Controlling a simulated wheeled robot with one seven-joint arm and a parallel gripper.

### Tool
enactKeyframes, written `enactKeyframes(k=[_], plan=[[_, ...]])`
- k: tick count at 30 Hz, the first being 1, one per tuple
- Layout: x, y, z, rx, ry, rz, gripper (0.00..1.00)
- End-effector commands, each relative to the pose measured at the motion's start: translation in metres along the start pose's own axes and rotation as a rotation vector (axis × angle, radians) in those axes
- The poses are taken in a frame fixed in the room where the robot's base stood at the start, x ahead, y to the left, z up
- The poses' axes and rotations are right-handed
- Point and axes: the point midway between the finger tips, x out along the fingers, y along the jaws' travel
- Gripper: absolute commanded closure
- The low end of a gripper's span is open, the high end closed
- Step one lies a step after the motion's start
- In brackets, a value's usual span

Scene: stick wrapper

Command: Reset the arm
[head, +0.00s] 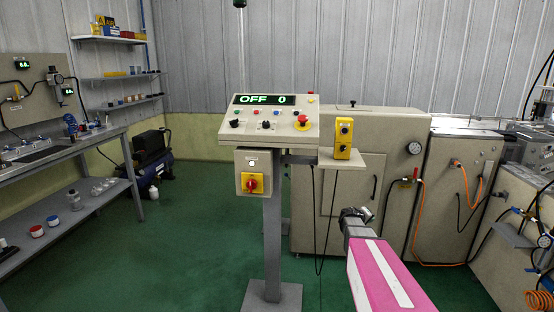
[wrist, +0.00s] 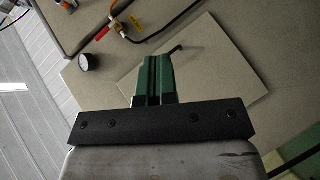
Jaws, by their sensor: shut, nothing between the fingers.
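My gripper (wrist: 153,78) is shut and empty in the wrist view, its green fingers together in front of a beige cabinet door. In the head view my pink and white arm reaches up from the lower right, and my gripper (head: 356,213) is at its far end, small and dark there. It is right of the control pedestal and in front of the beige machine cabinet (head: 300,200). The control panel (head: 268,122) on the pedestal shows "OFF 0". I cannot tell the exact gap between my gripper and the cabinet.
A yellow two-button box (head: 343,138) stands on a small shelf beside the panel. A red and yellow switch (head: 253,183) is on the pedestal. A workbench (head: 60,155) and compressor (head: 152,160) are at left. Orange hoses (head: 418,225) hang at right.

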Motion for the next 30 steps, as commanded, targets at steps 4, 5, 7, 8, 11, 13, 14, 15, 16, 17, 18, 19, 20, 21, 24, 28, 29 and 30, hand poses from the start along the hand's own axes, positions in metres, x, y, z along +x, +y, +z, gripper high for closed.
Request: enactKeyframes(k=[4,5,7,8,11,13,14,15,16,17,18,19,20,21,24,28,29,30], plan=[[-0.055,-0.024,0.043,0.081,-0.139,-0.156,1.0],[-0.066,-0.03,0.05,0.095,-0.165,-0.192,1.0],[-0.091,-0.044,0.067,0.122,-0.229,-0.278,1.0],[-0.103,-0.05,0.074,0.133,-0.255,-0.318,1.0],[-0.144,-0.07,0.095,0.162,-0.337,-0.458,1.0],[-0.175,-0.084,0.109,0.177,-0.391,-0.563,1.0],[-0.188,-0.089,0.115,0.181,-0.412,-0.609,1.0],[-0.207,-0.096,0.121,0.186,-0.437,-0.671,1.0],[-0.22,-0.101,0.126,0.19,-0.456,-0.717,1.0],[-0.233,-0.105,0.13,0.192,-0.472,-0.761,1.0],[-0.249,-0.111,0.135,0.195,-0.491,-0.817,1.0],[-0.26,-0.114,0.138,0.196,-0.504,-0.857,1.0],[-0.271,-0.117,0.141,0.198,-0.514,-0.894,1.0],[-0.283,-0.12,0.143,0.197,-0.527,-0.937,1.0],[-0.305,-0.126,0.148,0.198,-0.547,-1.018,1.0],[-0.316,-0.129,0.149,0.2,-0.556,-1.063,1.0],[-0.316,-0.129,0.149,0.2,-0.556,-1.063,1.0],[-0.316,-0.129,0.149,0.2,-0.556,-1.063,1.0]])
